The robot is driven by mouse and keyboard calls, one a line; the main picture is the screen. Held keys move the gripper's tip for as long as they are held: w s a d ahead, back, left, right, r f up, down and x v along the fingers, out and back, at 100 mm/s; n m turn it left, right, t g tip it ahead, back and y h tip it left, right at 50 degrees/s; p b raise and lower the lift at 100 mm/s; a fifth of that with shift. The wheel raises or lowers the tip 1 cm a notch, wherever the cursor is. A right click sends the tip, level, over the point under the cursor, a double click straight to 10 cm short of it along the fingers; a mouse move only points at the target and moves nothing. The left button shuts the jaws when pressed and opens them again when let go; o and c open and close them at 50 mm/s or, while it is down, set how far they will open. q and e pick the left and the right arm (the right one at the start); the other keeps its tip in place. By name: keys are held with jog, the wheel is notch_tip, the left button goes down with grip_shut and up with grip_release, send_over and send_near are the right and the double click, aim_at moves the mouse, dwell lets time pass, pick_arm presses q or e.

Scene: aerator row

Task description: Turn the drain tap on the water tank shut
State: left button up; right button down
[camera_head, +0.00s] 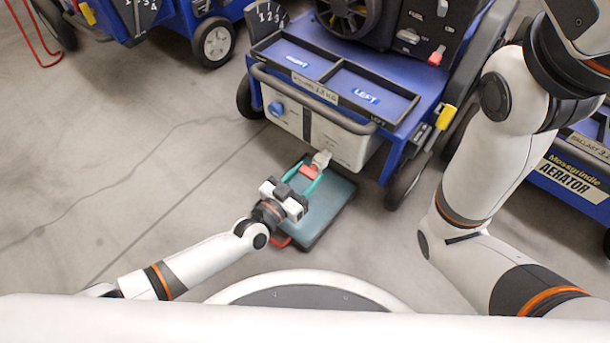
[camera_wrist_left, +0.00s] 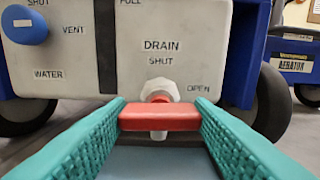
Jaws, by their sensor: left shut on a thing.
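The water tank (camera_head: 352,148) is a pale box low on the front of the blue machine. In the left wrist view, the tank (camera_wrist_left: 190,22) has a DRAIN label with SHUT above the tap and OPEN to its right. The drain tap has a white hub (camera_wrist_left: 158,91) and a red handle (camera_wrist_left: 160,118), which looks level, with a white spout end below. My left gripper (camera_head: 311,176) is shut on the red handle, a teal finger on each side; it also fills the lower left wrist view (camera_wrist_left: 160,108). My right gripper is out of view.
A blue vent knob (camera_head: 276,108) sits at the tank's left. A dark bar (camera_head: 315,94) runs above the tank. A flat teal tray (camera_head: 330,216) lies on the floor below the tap. Other blue machines stand at upper left and right. The floor at left is clear.

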pick_arm(q)
jog(key=n+b, duration=0.1)
jog(key=n, duration=1.2)
jog(key=shift+f, duration=0.15)
jog(key=shift+o, duration=0.2)
jog(key=shift+n+b, duration=0.55)
jog(key=shift+n, duration=1.65)
jog(key=o, duration=1)
jog(key=shift+c, duration=0.2)
